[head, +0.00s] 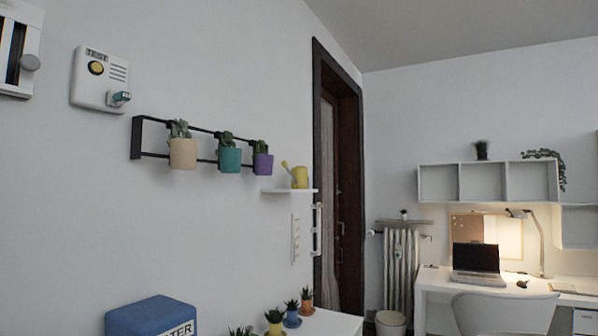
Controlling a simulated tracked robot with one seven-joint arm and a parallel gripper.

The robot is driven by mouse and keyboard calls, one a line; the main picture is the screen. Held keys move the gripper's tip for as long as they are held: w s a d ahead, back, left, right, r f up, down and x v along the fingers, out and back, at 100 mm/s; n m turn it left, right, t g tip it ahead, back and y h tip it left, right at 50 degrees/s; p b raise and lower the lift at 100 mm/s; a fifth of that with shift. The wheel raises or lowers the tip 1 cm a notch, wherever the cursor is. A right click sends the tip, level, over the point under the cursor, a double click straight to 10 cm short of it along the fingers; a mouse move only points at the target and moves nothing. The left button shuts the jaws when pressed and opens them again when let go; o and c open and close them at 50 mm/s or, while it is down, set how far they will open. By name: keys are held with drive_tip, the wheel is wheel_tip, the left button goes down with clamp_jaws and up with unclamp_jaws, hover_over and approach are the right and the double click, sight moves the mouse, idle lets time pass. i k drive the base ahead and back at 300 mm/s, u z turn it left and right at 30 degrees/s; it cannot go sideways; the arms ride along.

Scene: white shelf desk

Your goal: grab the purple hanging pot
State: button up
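The purple hanging pot (263,164) holds a small green plant. It hangs at the right end of a black wall rack (137,138) on the left wall. A teal pot (230,160) hangs just left of it, and a beige pot (183,154) hangs further left. Each of these also holds a plant. My gripper is not in view, and no part of my arm shows near the pots.
A small white shelf (280,191) with a yellow watering can (300,177) sits just right of the purple pot. Below are a blue box (150,314) and several potted plants on a white surface (335,325). A desk (430,280) and chair (503,312) stand at the right.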

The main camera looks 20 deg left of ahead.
sight(263, 164)
drive_tip(key=u, duration=0.2)
drive_tip(key=i, duration=1.05)
drive_tip(key=u, duration=0.9)
drive_tip(key=i, duration=0.7)
drive_tip(key=u, duration=0.4)
drive_tip(key=k, duration=0.85)
drive_tip(key=u, duration=0.25)
drive_tip(key=i, duration=0.85)
drive_tip(key=z, duration=0.1)
